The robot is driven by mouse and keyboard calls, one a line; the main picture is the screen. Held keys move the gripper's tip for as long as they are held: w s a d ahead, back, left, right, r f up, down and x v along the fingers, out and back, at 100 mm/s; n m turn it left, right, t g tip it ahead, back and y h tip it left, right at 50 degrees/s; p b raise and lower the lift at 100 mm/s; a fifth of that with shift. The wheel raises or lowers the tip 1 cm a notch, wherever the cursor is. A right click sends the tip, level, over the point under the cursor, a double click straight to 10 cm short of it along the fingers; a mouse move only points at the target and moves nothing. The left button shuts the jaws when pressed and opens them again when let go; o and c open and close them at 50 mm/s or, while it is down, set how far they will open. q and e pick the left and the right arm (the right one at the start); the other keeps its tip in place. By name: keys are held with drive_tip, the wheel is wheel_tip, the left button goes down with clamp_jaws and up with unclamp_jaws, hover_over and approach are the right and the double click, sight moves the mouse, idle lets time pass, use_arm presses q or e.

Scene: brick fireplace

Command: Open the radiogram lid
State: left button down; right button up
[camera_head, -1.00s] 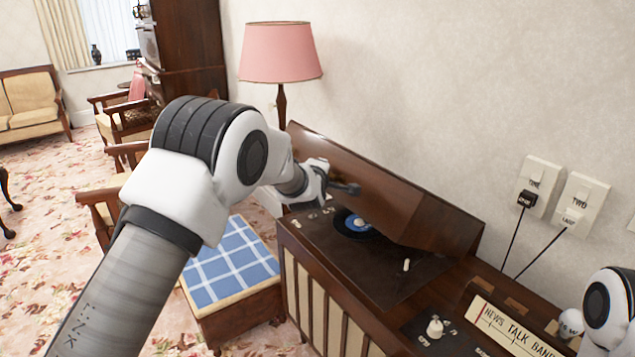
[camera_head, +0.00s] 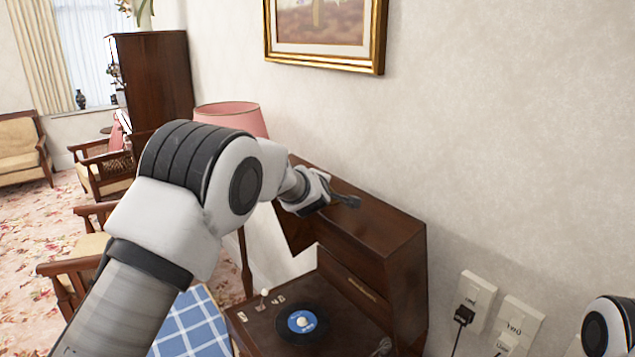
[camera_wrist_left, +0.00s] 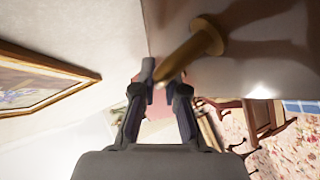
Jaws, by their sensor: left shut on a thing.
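The radiogram lid (camera_head: 385,240) is dark brown wood and stands raised at a steep angle in the head view. Below it the radiogram deck (camera_head: 262,325) is exposed, with a record with a blue label (camera_head: 302,323) on the turntable. My left gripper (camera_head: 347,202) is at the lid's upper part, shut on the lid. In the left wrist view, my left fingers (camera_wrist_left: 162,92) are beside the lid surface and a brass-coloured knob (camera_wrist_left: 200,40); the exact contact is hard to see. Only a link of my right arm shows at the right edge; its gripper is out of view.
The wall with sockets (camera_head: 478,300) is close behind the radiogram. A gold-framed picture (camera_head: 325,72) hangs above. A pink lamp (camera_head: 230,118) stands behind my left arm. A blue checked stool (camera_head: 190,325) and wooden armchairs (camera_head: 75,270) are to the left.

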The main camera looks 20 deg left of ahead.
use_arm(q)
drive_tip(key=shift+w+d+r, duration=0.2)
drive_tip(key=c, duration=1.2)
unclamp_jaws()
drive_tip(key=shift+f, duration=0.1)
drive_tip(key=v, duration=1.2)
drive_tip(key=shift+a+f, duration=0.1)
drive_tip(key=shift+f, duration=0.05)
